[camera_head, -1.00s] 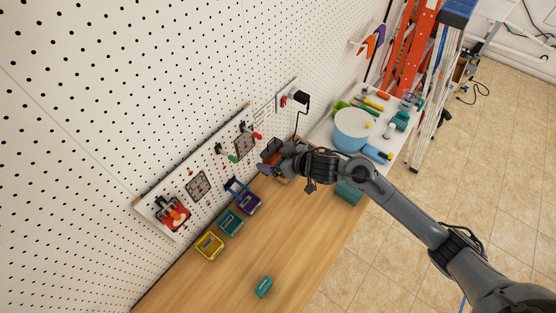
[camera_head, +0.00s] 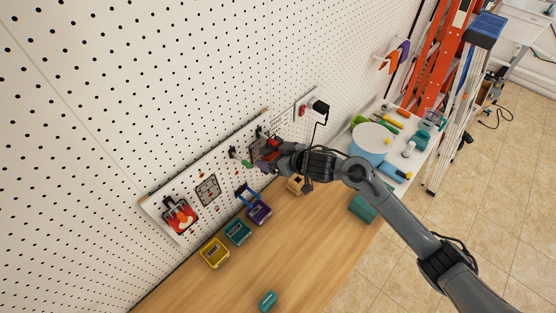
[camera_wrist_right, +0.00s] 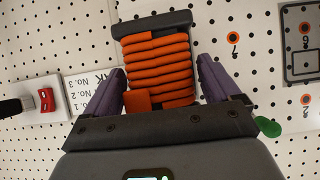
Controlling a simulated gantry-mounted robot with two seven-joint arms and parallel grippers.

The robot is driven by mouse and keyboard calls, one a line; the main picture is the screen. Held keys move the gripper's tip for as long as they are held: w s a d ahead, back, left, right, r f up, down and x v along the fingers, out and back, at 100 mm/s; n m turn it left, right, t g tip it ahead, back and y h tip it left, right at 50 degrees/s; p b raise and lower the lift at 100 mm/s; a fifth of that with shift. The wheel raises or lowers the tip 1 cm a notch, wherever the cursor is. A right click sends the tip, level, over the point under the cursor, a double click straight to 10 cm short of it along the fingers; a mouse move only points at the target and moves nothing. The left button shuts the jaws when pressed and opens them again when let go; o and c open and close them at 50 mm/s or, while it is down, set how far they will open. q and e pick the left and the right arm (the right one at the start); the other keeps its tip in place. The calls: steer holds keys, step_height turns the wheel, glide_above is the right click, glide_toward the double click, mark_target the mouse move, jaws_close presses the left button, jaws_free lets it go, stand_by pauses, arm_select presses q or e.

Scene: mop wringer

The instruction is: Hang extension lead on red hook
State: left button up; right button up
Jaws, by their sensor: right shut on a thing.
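The extension lead (camera_wrist_right: 158,70) is an orange cable wound in flat turns on a dark frame. My right gripper (camera_wrist_right: 160,88) is shut on it, with one purple finger at each side. In the head view the right gripper (camera_head: 268,160) is close to the small tool board, and the lead is mostly hidden. The red hook (camera_head: 273,143) shows just above the gripper in that view. A green hook (camera_head: 247,163) is to its left, and its tip shows in the right wrist view (camera_wrist_right: 268,127). I cannot tell whether the lead touches the red hook. The left gripper is not in view.
A black plug (camera_head: 320,106) with a hanging cord sits on the wall right of the board. Yellow (camera_head: 215,253), teal (camera_head: 238,232) and purple (camera_head: 259,212) bins line the bench below. The blue bucket (camera_head: 368,143) stands right. The bench front is mostly clear.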

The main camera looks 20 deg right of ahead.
steer(key=shift+w+a, duration=0.35)
steer(key=shift+w, duration=0.35)
steer(key=shift+w+f, duration=0.1)
steer(key=shift+f, duration=0.3)
steer(key=shift+f, duration=0.1)
